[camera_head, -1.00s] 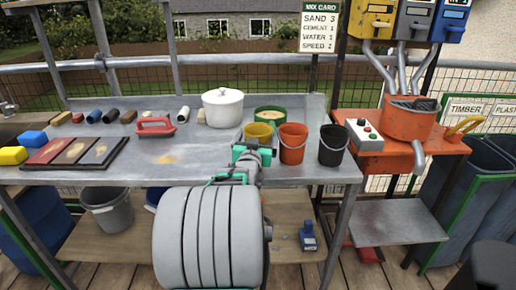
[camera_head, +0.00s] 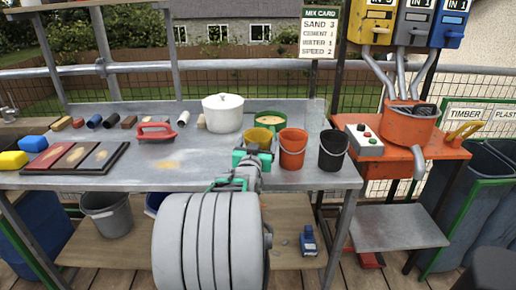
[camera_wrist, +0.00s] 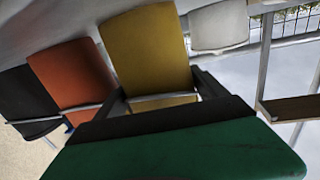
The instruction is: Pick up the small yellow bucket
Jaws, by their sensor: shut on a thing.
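An orange bucket (camera_head: 292,149) and a black bucket (camera_head: 332,149) stand close on the right. A green-rimmed round container (camera_head: 270,119) is just behind, and a white lidded pot (camera_head: 222,113) behind left.

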